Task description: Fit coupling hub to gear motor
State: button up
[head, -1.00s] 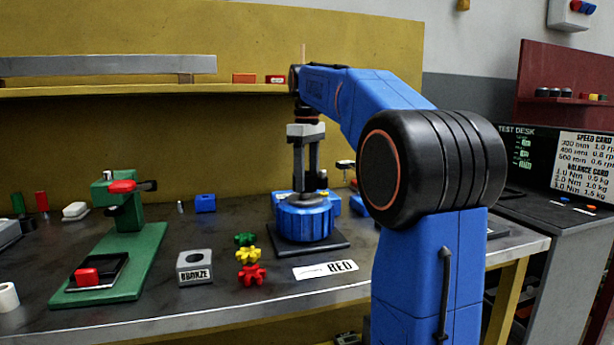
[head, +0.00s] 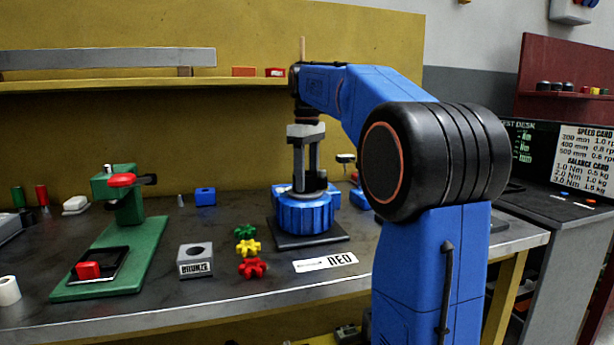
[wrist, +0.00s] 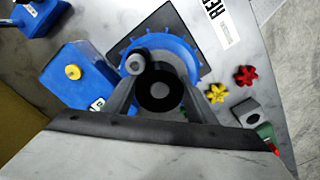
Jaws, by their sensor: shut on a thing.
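The gear motor (head: 303,216) is a blue finned drum standing on a dark square plate. In the wrist view its blue finned rim (wrist: 131,54) shows behind the hub, and a small grey round end, probably its shaft (wrist: 136,59), shows up and left of the hub's hole. My gripper (head: 309,185) points down above the motor, shut on a dark ring-shaped coupling hub (head: 318,181). In the wrist view the hub (wrist: 160,104) sits between my fingertips. The hub looks off to one side of the shaft; their height gap cannot be told.
A green press (head: 122,205) stands left. A bronze-labelled block (head: 196,262) and green, yellow and red star-shaped pieces (head: 249,247) lie in front of the motor. A blue box (wrist: 78,78) stands close beside the motor. A label card (head: 326,263) lies at the bench front.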

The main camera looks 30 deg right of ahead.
jog(key=shift+f, duration=0.2)
dwell(0.3)
jog(key=o, duration=1.7)
notch_tip(320, 180, up, 12)
jog(key=shift+f, duration=0.1)
